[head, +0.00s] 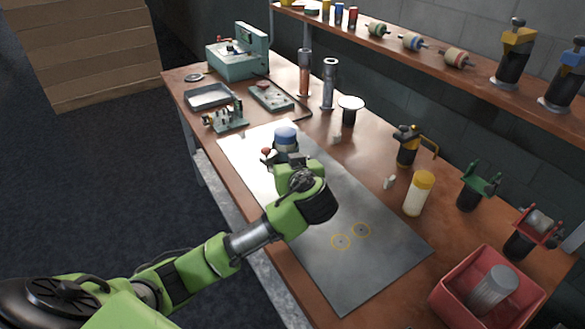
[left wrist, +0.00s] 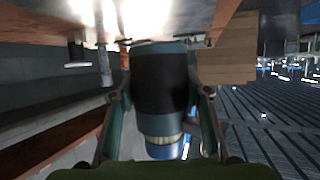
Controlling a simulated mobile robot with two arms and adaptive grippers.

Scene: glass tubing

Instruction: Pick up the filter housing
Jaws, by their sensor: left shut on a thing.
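The filter housing appears to be the cylinder with a blue top (head: 286,137) beyond my left gripper in the head view. In the left wrist view its wide black body (left wrist: 160,82) fills the space between the fingers, with a pale band and a blue end at the bottom of the picture. My left gripper (head: 285,160) is shut on it, one finger on each side. The wrist hides its lower part in the head view, so I cannot tell whether it touches the grey mat (head: 380,255). My right gripper is not in view.
A yellow-capped bottle (head: 418,194), a black-and-yellow tool (head: 407,148) and a red bin (head: 455,300) stand to the right. A metal tray (head: 209,97) and a teal machine (head: 232,64) are at the far left. The mat's near part is clear apart from two yellow rings.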

